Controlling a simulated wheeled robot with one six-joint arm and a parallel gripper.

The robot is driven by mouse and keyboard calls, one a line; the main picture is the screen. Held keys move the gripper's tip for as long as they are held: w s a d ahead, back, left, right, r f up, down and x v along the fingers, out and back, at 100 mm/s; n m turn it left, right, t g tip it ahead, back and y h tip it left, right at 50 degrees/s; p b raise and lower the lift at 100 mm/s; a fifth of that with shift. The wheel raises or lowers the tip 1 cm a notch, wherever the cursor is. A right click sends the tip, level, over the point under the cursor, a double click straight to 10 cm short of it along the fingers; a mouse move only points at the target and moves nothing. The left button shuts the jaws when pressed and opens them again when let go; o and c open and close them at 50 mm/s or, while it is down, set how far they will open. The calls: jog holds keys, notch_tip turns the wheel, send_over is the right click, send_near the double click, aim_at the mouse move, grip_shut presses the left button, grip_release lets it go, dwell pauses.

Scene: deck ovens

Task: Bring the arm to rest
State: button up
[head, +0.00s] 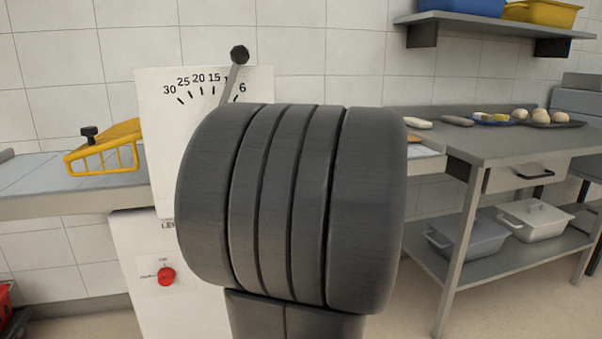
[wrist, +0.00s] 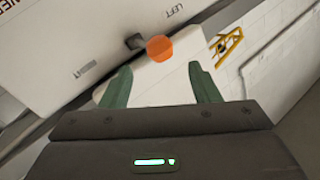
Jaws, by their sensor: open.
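My gripper (wrist: 160,72) shows in the wrist view with its two green fingers apart and nothing held between them. An orange-red knob (wrist: 160,48) on a white machine panel appears just beyond the fingertips; I cannot tell the exact gap. The panel has the word LEFT on it. In the head view, my dark arm link fills the middle and hides my gripper. Behind it stands the white machine (head: 150,100) with a number scale, a lever with a black ball (head: 239,55) tilted right, and a red knob (head: 166,276) lower down.
A yellow guard (head: 103,150) sits over the machine's left bed (head: 40,180). A wall shelf (head: 470,22) carries blue and yellow bins.

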jog(key=x, duration=0.9)
jog(key=shift+d+r+p, duration=0.1)
jog(key=shift+r+p, duration=0.1)
jog(key=shift+p, duration=0.25)
jog(key=shift+w+d+y+p, duration=0.1)
jog(key=shift+d+y+p, duration=0.2)
jog(key=shift+p, duration=0.2)
jog(key=shift+w+d+f+n+g+y+p, duration=0.15)
jog(key=shift+d+n+g+y+p, duration=0.35)
jog(key=shift+g+p, duration=0.5)
jog(key=shift+f, duration=0.1)
